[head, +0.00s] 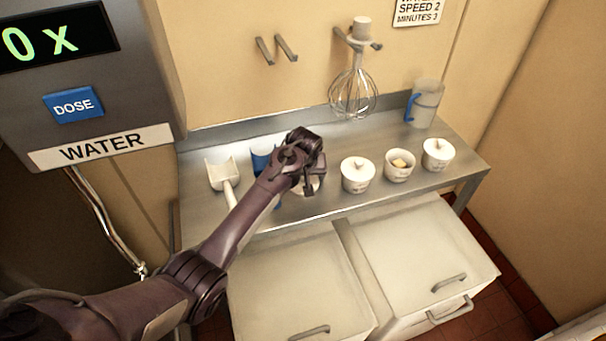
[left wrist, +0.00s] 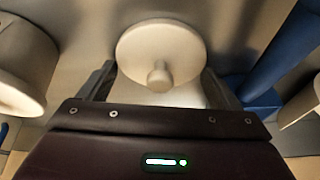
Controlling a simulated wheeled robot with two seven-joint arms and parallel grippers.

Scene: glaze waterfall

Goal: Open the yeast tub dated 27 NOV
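Several small white tubs stand in a row on the steel shelf. My left gripper (head: 308,184) is over the leftmost tub (head: 316,184) and partly hides it. In the left wrist view, this tub's round lid (left wrist: 160,42) with its knob lies between my spread fingers (left wrist: 158,78), and no grip on it shows. My right gripper is not in view.
A white scoop (head: 222,174) and a blue scoop (head: 262,160) lie left of the tubs. A whisk (head: 353,92) hangs on the wall behind. A jug (head: 424,104) stands at the back right. Pale bins (head: 420,250) are below the shelf (head: 462,168).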

